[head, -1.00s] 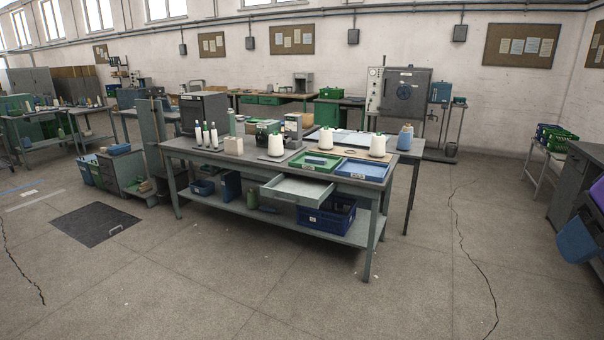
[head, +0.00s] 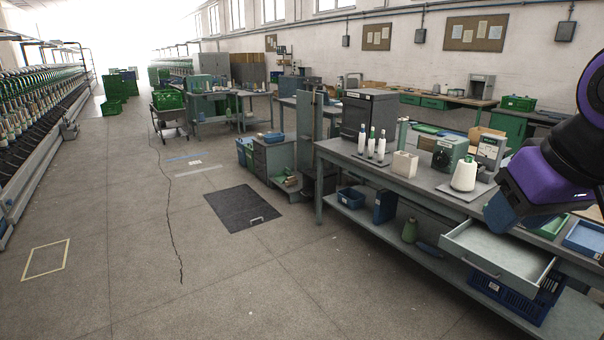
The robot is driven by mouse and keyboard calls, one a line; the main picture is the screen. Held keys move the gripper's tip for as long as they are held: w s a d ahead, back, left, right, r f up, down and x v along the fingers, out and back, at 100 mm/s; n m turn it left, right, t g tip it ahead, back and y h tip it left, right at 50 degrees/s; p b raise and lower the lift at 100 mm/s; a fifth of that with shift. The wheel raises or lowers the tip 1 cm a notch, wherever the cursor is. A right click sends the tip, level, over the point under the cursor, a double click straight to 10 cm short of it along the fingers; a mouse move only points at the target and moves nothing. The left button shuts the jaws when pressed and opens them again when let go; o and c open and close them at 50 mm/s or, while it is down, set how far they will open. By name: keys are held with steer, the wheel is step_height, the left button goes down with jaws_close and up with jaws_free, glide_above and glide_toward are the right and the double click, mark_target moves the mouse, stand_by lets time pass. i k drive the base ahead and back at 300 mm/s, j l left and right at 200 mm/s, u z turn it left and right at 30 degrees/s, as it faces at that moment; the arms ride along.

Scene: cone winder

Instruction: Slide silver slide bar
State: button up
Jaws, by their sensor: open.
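I cannot make out a silver slide bar for certain. A pale grey open drawer (head: 497,256) juts from the front of the workbench (head: 402,180) at right, with a thin bar handle (head: 481,268) on its face. A purple and dark blue link of my arm (head: 548,185) hangs at the right edge, in front of part of the bench top. My gripper's fingers do not show.
A blue crate (head: 512,296) is below the drawer. A dark floor mat (head: 243,208) lies left of the bench. The floor ahead is mostly clear.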

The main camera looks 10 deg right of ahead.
mark_target(481, 168)
steer(key=i+j+u, duration=0.15)
steer(key=i+u, duration=0.2)
steer(key=i, duration=0.55)
steer(key=i+u, duration=0.4)
steer(key=i, duration=0.45)
steer(key=i+l+z, duration=0.15)
steer(key=i+z, duration=0.65)
steer(key=i+j+z, duration=0.1)
steer(key=i+z, duration=0.25)
steer(key=i, duration=0.25)
steer(key=i+j+z, duration=0.25)
steer(key=i+z, duration=0.15)
steer(key=i+l+z, duration=0.4)
steer(key=i, duration=0.3)
steer(key=i+z, duration=0.45)
steer(key=i, duration=0.3)
